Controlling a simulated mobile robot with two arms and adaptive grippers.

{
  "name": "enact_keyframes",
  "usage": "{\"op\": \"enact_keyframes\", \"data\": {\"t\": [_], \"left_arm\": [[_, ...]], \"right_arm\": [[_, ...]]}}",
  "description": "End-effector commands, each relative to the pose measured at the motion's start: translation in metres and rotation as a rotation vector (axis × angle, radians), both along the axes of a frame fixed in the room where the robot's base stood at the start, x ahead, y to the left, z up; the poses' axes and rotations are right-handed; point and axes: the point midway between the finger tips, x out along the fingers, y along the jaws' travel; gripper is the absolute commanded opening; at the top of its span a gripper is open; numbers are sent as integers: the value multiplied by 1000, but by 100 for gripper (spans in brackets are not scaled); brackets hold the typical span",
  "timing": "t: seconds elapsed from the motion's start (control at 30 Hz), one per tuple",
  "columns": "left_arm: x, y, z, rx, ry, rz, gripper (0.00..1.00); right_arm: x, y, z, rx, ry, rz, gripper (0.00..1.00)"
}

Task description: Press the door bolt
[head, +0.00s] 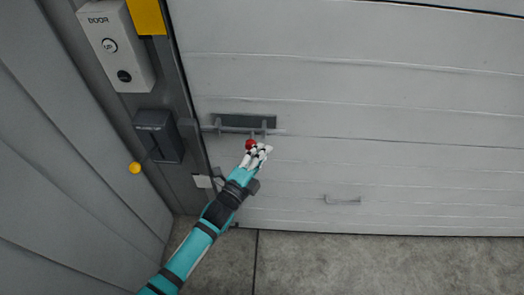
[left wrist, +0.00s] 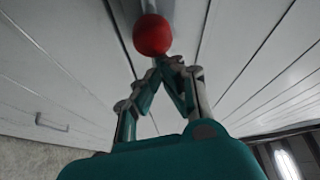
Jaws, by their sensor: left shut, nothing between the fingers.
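The door bolt (head: 228,129) is a grey horizontal bar on a dark plate, low on the white panelled door near its left edge. Its red ball knob (head: 250,144) sits below the bar. The knob also shows large at the top of the left wrist view (left wrist: 153,34). My left gripper (head: 262,148) is shut and empty, with its fingertips right at the knob. In the left wrist view its fingertips (left wrist: 168,62) meet just below the knob; I cannot tell whether they touch it. My right gripper is not in view.
A white DOOR button box (head: 127,62) and a dark box (head: 158,135) with a yellow-knobbed lever (head: 135,168) are on the frame left of the door. A small grey handle (head: 343,200) is lower right on the door. The concrete floor (head: 330,262) is clear.

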Motion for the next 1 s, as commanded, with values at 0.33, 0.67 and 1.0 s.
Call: {"op": "enact_keyframes", "data": {"t": [0.33,0.67,1.0], "left_arm": [[4,31,0,6,-2,1,0],[7,56,0,1,0,2,0],[9,56,2,1,-1,3,0]], "right_arm": [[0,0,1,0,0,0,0],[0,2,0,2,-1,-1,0],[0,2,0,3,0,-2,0]]}}
